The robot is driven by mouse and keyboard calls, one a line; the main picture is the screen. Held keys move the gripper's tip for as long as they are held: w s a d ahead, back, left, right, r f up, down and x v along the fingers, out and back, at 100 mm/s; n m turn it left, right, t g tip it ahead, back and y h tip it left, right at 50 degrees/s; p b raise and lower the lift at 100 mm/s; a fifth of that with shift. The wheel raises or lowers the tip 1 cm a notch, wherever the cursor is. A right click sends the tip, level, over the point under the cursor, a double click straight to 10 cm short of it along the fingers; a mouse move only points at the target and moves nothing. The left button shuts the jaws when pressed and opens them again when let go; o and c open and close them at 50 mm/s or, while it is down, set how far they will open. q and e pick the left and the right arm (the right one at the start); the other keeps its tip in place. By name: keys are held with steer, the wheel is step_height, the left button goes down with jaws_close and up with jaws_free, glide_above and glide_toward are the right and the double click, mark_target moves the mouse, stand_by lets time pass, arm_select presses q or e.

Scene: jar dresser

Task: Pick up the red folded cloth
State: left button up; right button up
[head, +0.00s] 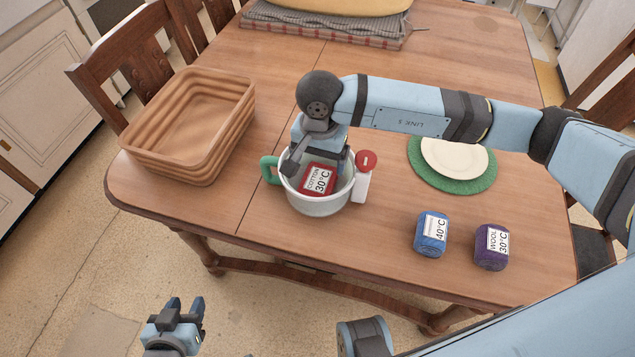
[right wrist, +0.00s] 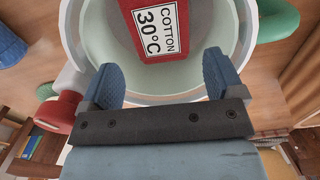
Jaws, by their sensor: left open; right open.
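The red folded cloth (head: 318,179) lies inside a white pot (head: 318,205) on the wooden table, with a white label reading COTTON 30°C. In the right wrist view the cloth (right wrist: 158,30) shows just beyond the fingertips, in the pot's pale interior. My right gripper (head: 322,160) is above the pot, pointing down into it, partly hiding the cloth in the head view. In the right wrist view its two blue fingers (right wrist: 160,80) are apart, with nothing between them. My left gripper (head: 187,312) is open and empty, low in front of the table.
The pot has a green handle (head: 269,170) on the left and a red knob (head: 366,160) on the right. A brown basket (head: 190,130) stands at left. Blue (head: 431,234) and purple (head: 491,247) folded cloths lie at front right. A plate (head: 454,158) sits on a green mat behind them.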

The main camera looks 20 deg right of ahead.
mark_target(319, 177)
step_height(319, 177, down, 7)
steer(key=shift+r, duration=0.15)
steer(key=c, duration=0.7)
